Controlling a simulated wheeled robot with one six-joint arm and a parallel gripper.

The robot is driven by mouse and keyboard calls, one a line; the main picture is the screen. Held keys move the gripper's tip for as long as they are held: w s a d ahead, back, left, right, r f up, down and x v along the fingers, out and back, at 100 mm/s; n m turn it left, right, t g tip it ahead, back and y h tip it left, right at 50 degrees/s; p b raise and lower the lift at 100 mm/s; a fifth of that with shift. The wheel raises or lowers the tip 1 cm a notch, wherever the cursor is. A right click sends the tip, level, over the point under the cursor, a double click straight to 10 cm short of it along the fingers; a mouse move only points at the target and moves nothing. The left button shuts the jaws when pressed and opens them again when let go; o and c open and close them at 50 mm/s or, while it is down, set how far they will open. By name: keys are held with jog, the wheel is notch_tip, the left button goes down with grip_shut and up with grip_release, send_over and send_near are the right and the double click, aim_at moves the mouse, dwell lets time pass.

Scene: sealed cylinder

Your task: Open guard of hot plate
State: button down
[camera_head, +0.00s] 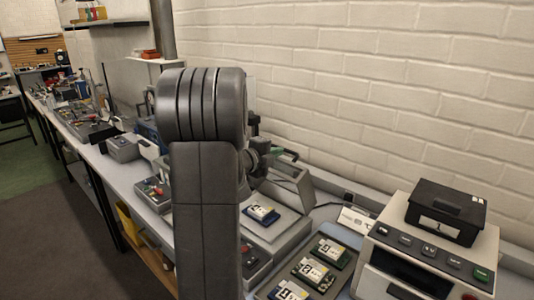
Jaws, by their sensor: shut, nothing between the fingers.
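My arm stands upright in the middle of the view and hides much of the bench behind it. My gripper (264,158) shows partly, just right of the arm, as dark parts near a green handle-like piece (287,153); its fingertips are hard to make out and it looks shut with nothing held. A grey box-like frame (292,183) stands behind and right of it, probably the hot plate's guard. A grey flat-topped unit (285,226) is below it, probably the hot plate. I cannot tell whether gripper and frame touch, or how far the guard is open.
A beige control box (428,258) with a black box (446,211) on top stands right. A brick wall (400,90) closes the back; more devices line the bench left.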

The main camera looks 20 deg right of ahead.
jog(key=shift+w+d, duration=0.15)
jog(key=shift+d, duration=0.15)
jog(key=r+x, duration=0.1)
jog(key=x, duration=0.7)
jog(key=shift+w+f, duration=0.1)
